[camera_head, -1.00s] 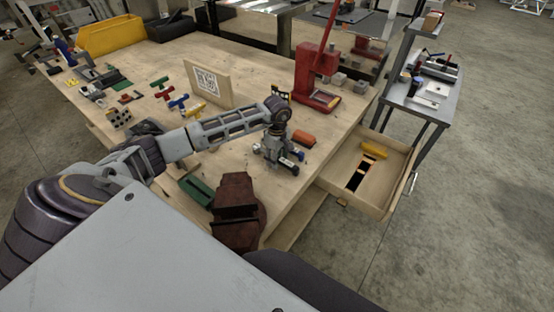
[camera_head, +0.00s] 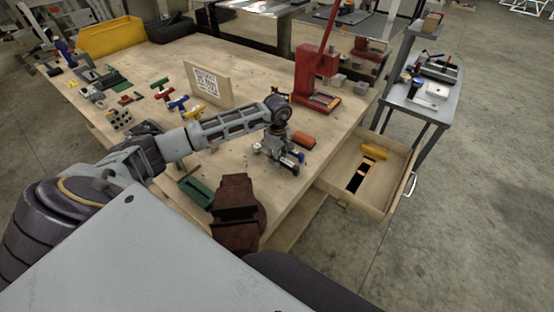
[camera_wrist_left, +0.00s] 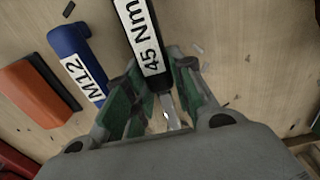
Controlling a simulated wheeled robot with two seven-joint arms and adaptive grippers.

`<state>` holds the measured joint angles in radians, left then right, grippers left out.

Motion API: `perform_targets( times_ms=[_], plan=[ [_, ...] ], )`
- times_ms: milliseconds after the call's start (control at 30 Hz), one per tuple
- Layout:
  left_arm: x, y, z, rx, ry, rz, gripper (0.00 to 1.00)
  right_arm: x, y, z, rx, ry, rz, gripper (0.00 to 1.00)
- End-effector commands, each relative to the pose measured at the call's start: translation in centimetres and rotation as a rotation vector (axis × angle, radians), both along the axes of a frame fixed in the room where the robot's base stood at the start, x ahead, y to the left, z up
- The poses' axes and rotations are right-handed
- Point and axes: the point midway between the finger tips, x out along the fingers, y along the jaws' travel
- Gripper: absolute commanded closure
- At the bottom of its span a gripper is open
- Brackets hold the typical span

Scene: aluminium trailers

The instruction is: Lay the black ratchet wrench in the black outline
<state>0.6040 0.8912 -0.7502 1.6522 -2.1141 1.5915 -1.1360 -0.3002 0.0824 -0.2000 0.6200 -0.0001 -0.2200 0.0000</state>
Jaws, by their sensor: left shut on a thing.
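In the left wrist view a black handle (camera_wrist_left: 127,14) with a white "45 Nm" label and a metal shaft runs between my fingers; it looks like the black ratchet wrench. My left gripper (camera_head: 282,158) is low over the right part of the bench, its green-padded fingers (camera_wrist_left: 156,82) shut on the wrench. In the head view the gripper mostly hides the wrench. The black outline (camera_head: 357,177) is a dark shape on the floor of the open drawer (camera_head: 381,198), right of the gripper. My right gripper is not in view.
A blue "M12" tool (camera_wrist_left: 72,58) and an orange block (camera_wrist_left: 38,92) lie beside the wrench. A yellow piece (camera_head: 374,152) lies in the drawer. A red press (camera_head: 316,75) stands behind, a brown vise (camera_head: 237,210) in front. The bench edge separates gripper and drawer.

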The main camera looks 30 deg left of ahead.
Motion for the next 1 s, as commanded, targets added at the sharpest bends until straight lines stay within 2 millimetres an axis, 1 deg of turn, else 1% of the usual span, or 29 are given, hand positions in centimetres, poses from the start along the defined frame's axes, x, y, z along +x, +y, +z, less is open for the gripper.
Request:
perform_targets(
  times_ms=[167, 400, 600, 800, 1000],
  plan=[
    [0.1, 0.1, 1.9, 0.002, -0.004, 0.001, 1.00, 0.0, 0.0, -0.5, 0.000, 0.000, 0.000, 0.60],
    [0.1, 0.1, 5.3, 0.002, -0.005, 0.000, 1.00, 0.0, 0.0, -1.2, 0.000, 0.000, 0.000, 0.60],
    [0.1, 0.0, 7.8, 0.001, -0.005, 0.001, 1.00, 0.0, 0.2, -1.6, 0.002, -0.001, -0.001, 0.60],
    [0.0, 0.0, 9.1, 0.001, -0.003, 0.000, 1.00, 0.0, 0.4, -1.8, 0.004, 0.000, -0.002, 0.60],
    [0.0, 0.0, 9.3, 0.001, -0.002, 0.000, 1.00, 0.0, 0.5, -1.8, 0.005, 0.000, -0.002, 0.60]
  ],
)
